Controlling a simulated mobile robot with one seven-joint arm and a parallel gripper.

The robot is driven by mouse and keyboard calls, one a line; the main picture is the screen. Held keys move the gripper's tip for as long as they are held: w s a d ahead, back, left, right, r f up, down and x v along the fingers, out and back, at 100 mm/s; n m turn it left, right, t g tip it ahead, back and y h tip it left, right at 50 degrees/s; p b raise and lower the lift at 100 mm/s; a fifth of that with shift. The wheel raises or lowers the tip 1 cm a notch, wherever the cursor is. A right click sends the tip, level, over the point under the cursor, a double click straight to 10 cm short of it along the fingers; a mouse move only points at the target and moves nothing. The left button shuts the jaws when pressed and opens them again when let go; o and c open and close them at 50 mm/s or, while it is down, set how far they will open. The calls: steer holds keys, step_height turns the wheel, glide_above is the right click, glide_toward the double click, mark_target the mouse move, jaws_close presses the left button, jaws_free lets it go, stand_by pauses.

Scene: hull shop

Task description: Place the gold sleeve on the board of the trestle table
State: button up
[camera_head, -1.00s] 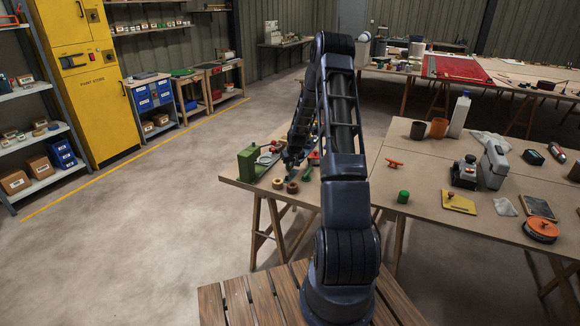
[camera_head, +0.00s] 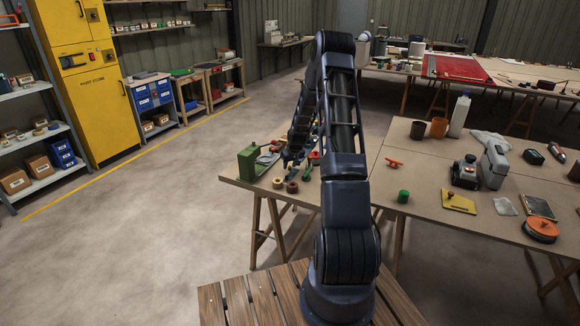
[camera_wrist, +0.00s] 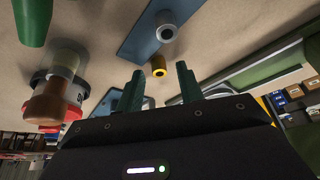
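The gold sleeve (camera_wrist: 158,66) is a small yellow ring-ended cylinder in the wrist view, by the edge of a blue plate. It lies in line with the gap between my fingertips; I cannot tell whether it is between them or beyond. My gripper (camera_wrist: 159,72) has two dark green fingers standing apart. In the head view my gripper (camera_head: 292,158) is low over the left end of the trestle table (camera_head: 235,178), partly hidden by my arm. I cannot pick out the gold sleeve for sure in the head view.
The blue plate (camera_wrist: 150,32) carries a grey sleeve (camera_wrist: 166,27). A green box-like tool (camera_head: 247,163) stands at the table's left end, with a tan ring (camera_head: 278,183) and a brown ring (camera_head: 292,187) near the front edge.

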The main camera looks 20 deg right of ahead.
steer(key=s+a+r, duration=0.3)
steer(key=s+r, duration=0.5)
steer(key=r, duration=0.3)
steer(key=s+a+r+h, duration=0.1)
steer(key=s+a+r, duration=0.2)
steer(key=s+r, duration=0.7)
steer(key=s+a+r, duration=0.2)
steer(key=s+r, duration=0.4)
steer(key=r, duration=0.7)
steer(key=s+a+r, duration=0.1)
steer(key=s+r, duration=0.1)
steer(key=s, duration=0.7)
steer(key=s+a+r, duration=0.2)
steer(key=s, duration=0.7)
steer(key=s+a+r+m, duration=0.1)
steer(key=s+r, duration=0.1)
steer(key=s, duration=0.7)
steer(key=shift+s+a+r, duration=0.15)
steer(key=shift+s+a, duration=0.2)
